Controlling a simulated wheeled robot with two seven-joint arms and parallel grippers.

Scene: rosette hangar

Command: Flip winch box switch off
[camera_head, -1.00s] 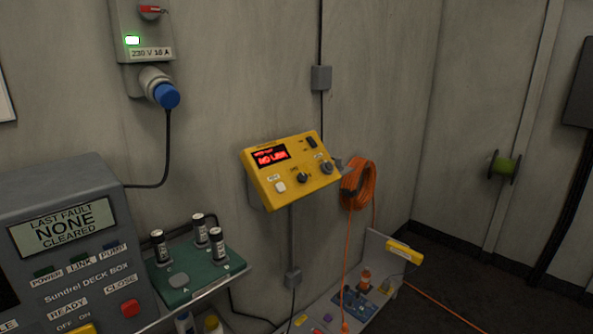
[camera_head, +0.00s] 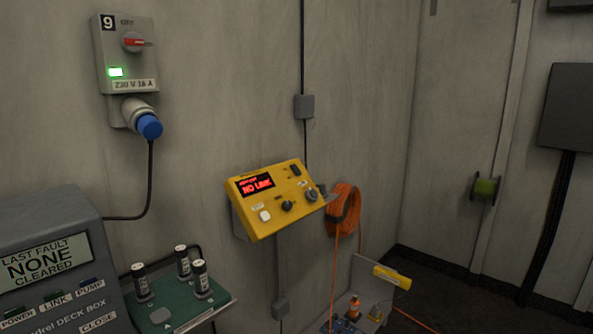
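The yellow winch box (camera_head: 274,200) is mounted on the grey wall in the middle of the view. I cannot tell the switch's position at this size. Neither of my grippers is in view.
A wall isolator (camera_head: 125,55) with a red handle, a lit green lamp and a blue plug (camera_head: 149,126) is at upper left. The deck box (camera_head: 45,255) and a green battery tray (camera_head: 180,302) are lower left. An orange cable coil (camera_head: 342,210) hangs right of the winch box.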

